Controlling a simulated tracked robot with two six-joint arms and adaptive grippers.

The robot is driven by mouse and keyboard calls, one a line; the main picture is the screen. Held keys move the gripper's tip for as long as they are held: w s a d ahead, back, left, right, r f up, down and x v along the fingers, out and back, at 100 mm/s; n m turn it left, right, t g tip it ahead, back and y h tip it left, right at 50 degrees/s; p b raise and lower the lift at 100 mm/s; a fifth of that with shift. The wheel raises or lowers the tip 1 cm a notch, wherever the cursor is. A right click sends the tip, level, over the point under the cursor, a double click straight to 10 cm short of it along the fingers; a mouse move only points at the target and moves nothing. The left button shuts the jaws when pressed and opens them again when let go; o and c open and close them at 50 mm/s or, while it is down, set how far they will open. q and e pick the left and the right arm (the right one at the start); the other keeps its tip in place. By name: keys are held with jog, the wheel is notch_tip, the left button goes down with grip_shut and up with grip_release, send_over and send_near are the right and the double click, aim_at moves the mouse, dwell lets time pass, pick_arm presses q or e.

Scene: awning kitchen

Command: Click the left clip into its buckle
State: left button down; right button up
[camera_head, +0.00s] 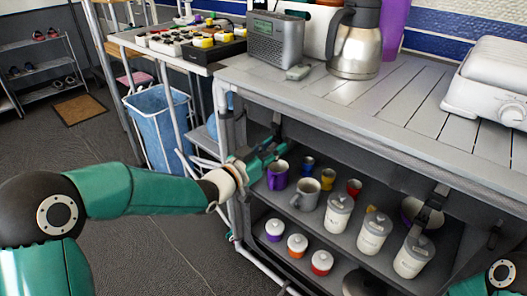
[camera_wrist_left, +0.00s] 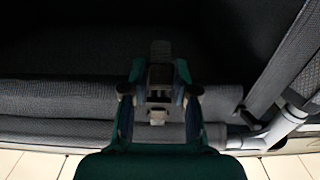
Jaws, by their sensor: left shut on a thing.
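My left gripper (camera_head: 268,158) reaches in under the front edge of the counter at the left end of the shelf unit. In the left wrist view the gripper (camera_wrist_left: 158,90) is shut on a small grey clip (camera_wrist_left: 158,76), with a dark strap (camera_wrist_left: 161,48) beyond it. A small pale piece (camera_wrist_left: 157,117) shows just below the clip between the fingers; I cannot tell whether it is the buckle or whether the two are joined. In the head view my gripper hides the clip. Of my right arm only a part shows at the lower right, without its gripper.
A grey fabric roll (camera_wrist_left: 60,100) lies behind the fingers. Another dark strap (camera_head: 432,207) hangs at the right. Mugs (camera_head: 306,194) and lidded jars (camera_head: 338,214) stand on the shelves close to my left gripper. A kettle (camera_head: 355,40) and a radio (camera_head: 275,38) stand on the counter (camera_head: 345,105).

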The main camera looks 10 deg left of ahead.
pick_arm(q)
jog(key=shift+s+a+r, duration=0.2)
jog(key=shift+s+r, duration=0.2)
jog(key=shift+r, duration=0.25)
pick_arm(e)
jog(key=shift+r, duration=0.25)
pick_arm(q)
jog(key=c, duration=1.2)
grip_release()
jog(key=shift+o, duration=0.8)
jog(key=shift+s+a+r, duration=0.1)
jog(key=shift+r, duration=0.05)
jog(key=v, duration=1.2)
